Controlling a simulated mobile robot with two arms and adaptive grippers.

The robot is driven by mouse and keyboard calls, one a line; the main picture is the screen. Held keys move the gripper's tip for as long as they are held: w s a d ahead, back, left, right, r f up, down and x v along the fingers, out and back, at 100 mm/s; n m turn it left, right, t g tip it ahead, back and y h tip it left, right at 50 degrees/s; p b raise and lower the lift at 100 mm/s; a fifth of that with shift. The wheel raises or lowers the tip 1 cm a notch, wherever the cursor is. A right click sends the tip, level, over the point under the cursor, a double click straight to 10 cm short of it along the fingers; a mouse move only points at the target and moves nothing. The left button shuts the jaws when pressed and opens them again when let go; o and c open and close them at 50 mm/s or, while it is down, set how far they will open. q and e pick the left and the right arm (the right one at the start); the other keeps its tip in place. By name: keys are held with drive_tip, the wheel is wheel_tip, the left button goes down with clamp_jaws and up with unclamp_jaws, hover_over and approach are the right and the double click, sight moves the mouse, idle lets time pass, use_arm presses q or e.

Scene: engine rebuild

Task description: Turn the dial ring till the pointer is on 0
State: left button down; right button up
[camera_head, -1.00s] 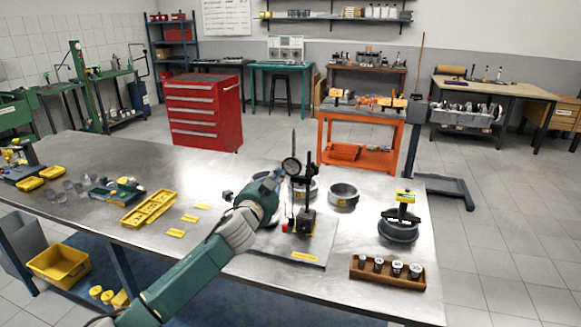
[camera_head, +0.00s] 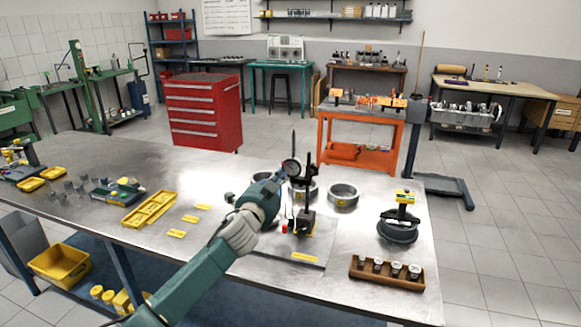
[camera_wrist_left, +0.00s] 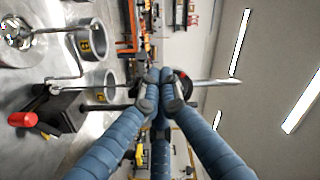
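The dial gauge (camera_head: 291,167) stands upright on its stand (camera_head: 305,222), with its round face toward the head camera. Its pointer and scale are too small to read. My left gripper (camera_head: 283,176) reaches in from the lower left, with its fingertips at the lower left side of the dial. In the left wrist view the blue fingers of my left gripper (camera_wrist_left: 160,84) converge close together in front of the dial and hide nearly all of it. I cannot tell whether they touch or hold the ring. My right gripper is not in view.
Metal rings (camera_head: 343,196) stand behind and beside the stand. A black clamp-like tool (camera_head: 398,228) and a wooden rack (camera_head: 386,275) of small parts are at the right. A yellow tray (camera_head: 149,209) and yellow labels lie left of my arm.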

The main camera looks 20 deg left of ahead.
use_arm(q)
drive_tip(key=shift+f, duration=0.15)
drive_tip(key=s, duration=0.2)
drive_tip(key=s+p, duration=0.1)
drive_tip(key=s, duration=0.1)
drive_tip(key=s+a+p, duration=0.1)
drive_tip(key=s, duration=0.1)
drive_tip(key=shift+f, duration=0.15)
idle(0.4)
drive_tip(key=shift+f, duration=0.1)
